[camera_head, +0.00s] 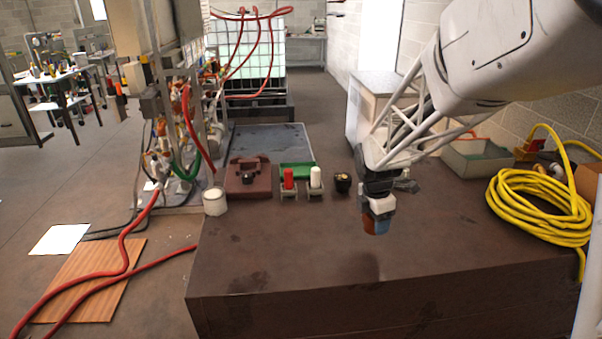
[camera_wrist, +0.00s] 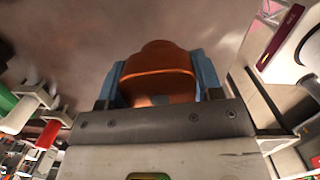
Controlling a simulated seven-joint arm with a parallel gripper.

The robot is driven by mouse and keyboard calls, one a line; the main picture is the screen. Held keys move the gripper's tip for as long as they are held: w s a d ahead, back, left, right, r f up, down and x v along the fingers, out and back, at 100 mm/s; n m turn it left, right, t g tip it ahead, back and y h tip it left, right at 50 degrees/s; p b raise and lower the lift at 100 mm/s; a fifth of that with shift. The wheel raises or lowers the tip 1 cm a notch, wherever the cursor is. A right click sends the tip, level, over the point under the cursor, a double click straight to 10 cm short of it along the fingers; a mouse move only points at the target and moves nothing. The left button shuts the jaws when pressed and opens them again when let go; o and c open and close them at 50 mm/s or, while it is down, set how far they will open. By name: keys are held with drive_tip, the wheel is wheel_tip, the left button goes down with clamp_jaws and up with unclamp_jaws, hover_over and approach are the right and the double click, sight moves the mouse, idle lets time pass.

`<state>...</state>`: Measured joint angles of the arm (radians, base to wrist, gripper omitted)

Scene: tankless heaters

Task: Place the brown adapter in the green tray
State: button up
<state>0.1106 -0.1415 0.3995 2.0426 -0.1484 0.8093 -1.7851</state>
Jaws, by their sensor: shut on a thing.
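The brown adapter (camera_head: 375,227) is held in my gripper (camera_head: 377,215), in the air above the dark brown table. In the wrist view the adapter (camera_wrist: 157,72) looks orange-brown and sits between the two blue fingertips (camera_wrist: 158,85), which press on its sides. My gripper is clearly apart from the tray.
A maroon holder (camera_head: 248,178) and a white cup (camera_head: 214,201) are further left. A yellow hose coil (camera_head: 540,207) lies at right. The table's front is clear.

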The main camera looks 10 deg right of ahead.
drive_tip(key=w+a+r+n, duration=0.1)
drive_tip(key=w+a, duration=0.4)
drive_tip(key=w, duration=0.8)
drive_tip(key=w+a+r+n, duration=0.2)
drive_tip(key=w+a, duration=0.3)
drive_tip(key=w, duration=0.9)
drive_tip(key=w+a+r+n, duration=0.1)
drive_tip(key=w+a+n, duration=0.2)
drive_tip(key=w, duration=1.1)
drive_tip(key=a, duration=0.2)
drive_tip(key=shift+w+a+r+n+t, duration=0.15)
drive_tip(key=shift+a+r+n+t, duration=0.15)
drive_tip(key=shift+a+r+t, duration=0.1)
drive_tip(key=shift+f, duration=2.5)
